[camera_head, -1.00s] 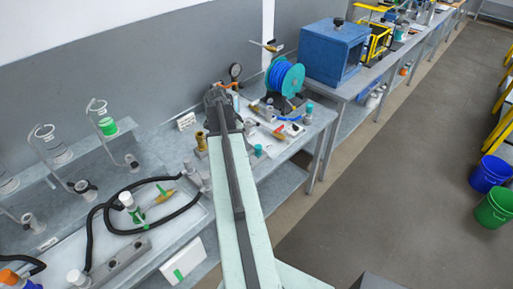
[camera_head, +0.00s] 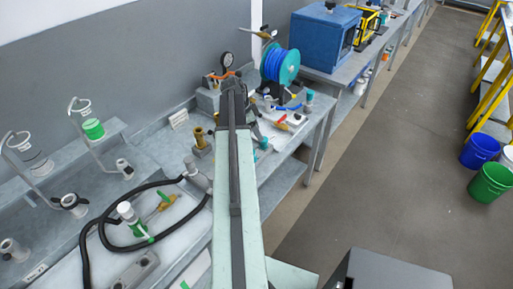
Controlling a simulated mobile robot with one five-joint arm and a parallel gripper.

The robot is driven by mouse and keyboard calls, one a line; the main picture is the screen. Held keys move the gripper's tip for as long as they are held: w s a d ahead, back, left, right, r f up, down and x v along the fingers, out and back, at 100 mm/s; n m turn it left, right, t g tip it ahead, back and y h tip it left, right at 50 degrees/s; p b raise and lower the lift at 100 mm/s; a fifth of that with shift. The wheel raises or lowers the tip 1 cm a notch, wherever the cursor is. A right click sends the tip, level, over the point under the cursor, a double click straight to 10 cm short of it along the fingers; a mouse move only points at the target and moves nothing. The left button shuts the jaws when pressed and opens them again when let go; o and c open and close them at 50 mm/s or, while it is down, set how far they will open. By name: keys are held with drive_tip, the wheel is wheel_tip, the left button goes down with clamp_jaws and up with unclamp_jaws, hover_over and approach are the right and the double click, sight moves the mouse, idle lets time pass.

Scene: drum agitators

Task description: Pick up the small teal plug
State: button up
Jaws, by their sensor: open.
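A small teal plug-like piece (camera_head: 263,143) lies on the bench just right of my arm, near the bench's front edge. A second teal-topped piece (camera_head: 309,97) stands further right, by the blue hose reel. I cannot tell for sure which is the plug. My arm reaches forward over the bench through the middle of the view. My gripper (camera_head: 253,128) is mostly hidden behind the dark end of my arm; only a dark part shows at its right, close to the nearer teal piece. It is open, with nothing seen in it.
The hose reel (camera_head: 280,66) and a blue box (camera_head: 324,39) stand beyond. A brass fitting (camera_head: 200,138) is left of my arm. A black hose (camera_head: 88,235) loops on the left bench. Blue (camera_head: 479,151) and green (camera_head: 491,183) buckets stand on the floor at right.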

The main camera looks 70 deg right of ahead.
sight(264, 145)
drive_tip(key=b+x, duration=0.2)
drive_tip(key=shift+d+f+b, duration=0.1)
drive_tip(key=shift+f+b, duration=0.2)
drive_tip(key=shift+f, duration=0.05)
drive_tip(key=b+x, duration=0.4)
drive_tip(key=x, duration=0.1)
drive_tip(key=shift+w+d+f+b, duration=0.1)
drive_tip(key=shift+w+d+b, duration=0.05)
drive_tip(key=shift+d+b, duration=0.2)
drive_tip(key=shift+r, duration=0.2)
clamp_jaws()
